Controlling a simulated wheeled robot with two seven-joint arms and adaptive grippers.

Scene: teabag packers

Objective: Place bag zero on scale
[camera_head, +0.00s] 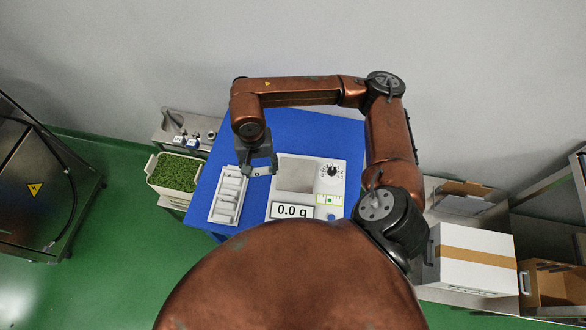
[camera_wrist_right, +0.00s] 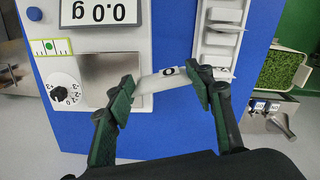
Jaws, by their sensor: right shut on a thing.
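My right gripper (camera_head: 258,170) is shut on a small white bag (camera_wrist_right: 160,79) marked "0". The right wrist view shows the bag spanning the gap between the two green fingertips (camera_wrist_right: 161,90). The white scale (camera_head: 313,203) has a grey metal plate (camera_head: 295,174), which is empty, and a display reading 0.0 g. The gripper with the bag is above the blue table, between the scale's plate and the white tray (camera_head: 218,213) of bags to its left. My left gripper is not in view.
The blue table (camera_head: 306,130) is bare behind the scale. A bin of green leaves (camera_head: 174,173) and a metal device (camera_head: 186,130) stand left of the table. A white box (camera_head: 472,258) and shelves are on the right.

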